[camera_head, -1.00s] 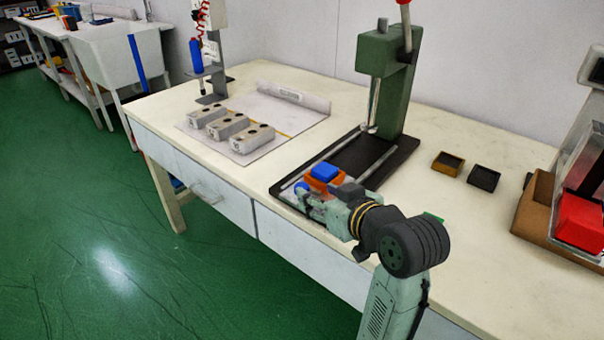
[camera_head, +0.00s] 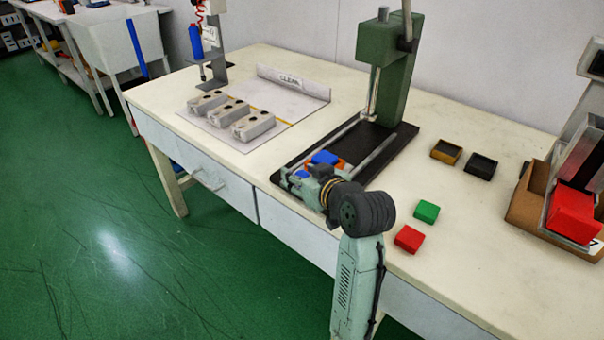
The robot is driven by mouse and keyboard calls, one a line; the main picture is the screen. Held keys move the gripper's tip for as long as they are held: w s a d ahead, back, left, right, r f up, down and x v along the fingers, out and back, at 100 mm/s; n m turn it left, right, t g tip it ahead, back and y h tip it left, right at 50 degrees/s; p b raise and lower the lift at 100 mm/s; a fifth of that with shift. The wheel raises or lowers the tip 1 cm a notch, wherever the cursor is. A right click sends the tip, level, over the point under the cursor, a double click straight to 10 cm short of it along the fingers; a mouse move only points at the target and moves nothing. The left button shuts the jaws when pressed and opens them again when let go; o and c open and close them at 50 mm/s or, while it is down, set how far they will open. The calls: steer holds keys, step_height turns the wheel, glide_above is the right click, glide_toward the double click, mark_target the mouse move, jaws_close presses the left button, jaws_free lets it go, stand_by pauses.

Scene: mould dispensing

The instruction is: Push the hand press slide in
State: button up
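The green hand press (camera_head: 394,75) stands at the back of the table on a black base (camera_head: 392,150) with two metal rails. The slide is at the near end of the rails, largely hidden by my arm. A blue block (camera_head: 325,157) with an orange part (camera_head: 339,164) beneath it shows there, just behind my gripper. My gripper (camera_head: 297,179) is low at the near end of the base, beside the slide. I cannot tell whether it touches the slide, or whether its fingers are open.
A green block (camera_head: 427,211) and a red block (camera_head: 409,239) lie right of my arm. Two small dark trays (camera_head: 446,152) (camera_head: 481,167) and a brown bin (camera_head: 528,207) are farther right. Grey moulds (camera_head: 254,125) sit on a white mat (camera_head: 291,118) at left.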

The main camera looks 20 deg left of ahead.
jaws_close()
stand_by(0.3)
stand_by(0.3)
